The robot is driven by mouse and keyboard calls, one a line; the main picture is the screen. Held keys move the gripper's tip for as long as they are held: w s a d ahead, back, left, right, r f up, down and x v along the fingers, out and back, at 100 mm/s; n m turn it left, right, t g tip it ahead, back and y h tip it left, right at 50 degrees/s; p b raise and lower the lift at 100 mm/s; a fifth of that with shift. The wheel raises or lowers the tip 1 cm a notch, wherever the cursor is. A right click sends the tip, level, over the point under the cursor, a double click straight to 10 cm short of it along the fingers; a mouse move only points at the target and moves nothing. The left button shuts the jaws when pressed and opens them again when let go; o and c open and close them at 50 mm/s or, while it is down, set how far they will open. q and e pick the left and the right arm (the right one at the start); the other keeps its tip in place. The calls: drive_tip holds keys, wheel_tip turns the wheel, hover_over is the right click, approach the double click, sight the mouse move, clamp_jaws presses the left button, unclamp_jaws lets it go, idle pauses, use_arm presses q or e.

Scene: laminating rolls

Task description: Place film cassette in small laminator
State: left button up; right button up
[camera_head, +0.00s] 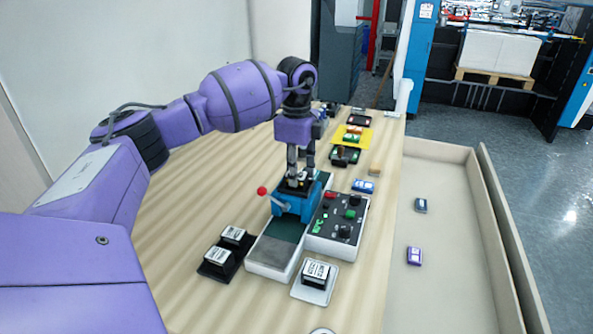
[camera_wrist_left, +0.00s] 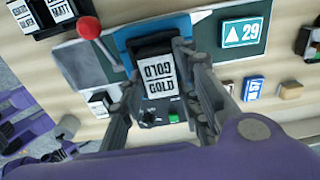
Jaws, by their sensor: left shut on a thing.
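The small laminator (camera_head: 291,207) is a blue unit on a long grey-white base with a green bed, with a red-knobbed lever (camera_head: 262,190) on its left. My left gripper (camera_head: 299,181) points down over the top of the laminator. It is shut on a black film cassette with white labels reading GOLD, seen between the fingers (camera_wrist_left: 158,77) in the left wrist view. The blue housing (camera_wrist_left: 143,36) shows behind the cassette there. I cannot tell whether the cassette touches the laminator or hangs just above it. My right gripper is not in view.
A control panel (camera_head: 324,236) stands right of the laminator. A black tray (camera_head: 209,271) with two cassettes lies to its left. A white tray (camera_head: 325,296) with one cassette lies in front. Several small items line the table behind. A low-walled bin (camera_head: 440,190) is at right.

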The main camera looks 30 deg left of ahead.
use_arm(q)
drive_tip(key=o, duration=1.2)
drive_tip(key=shift+f, duration=0.1)
wheel_tip(320, 180, up, 12)
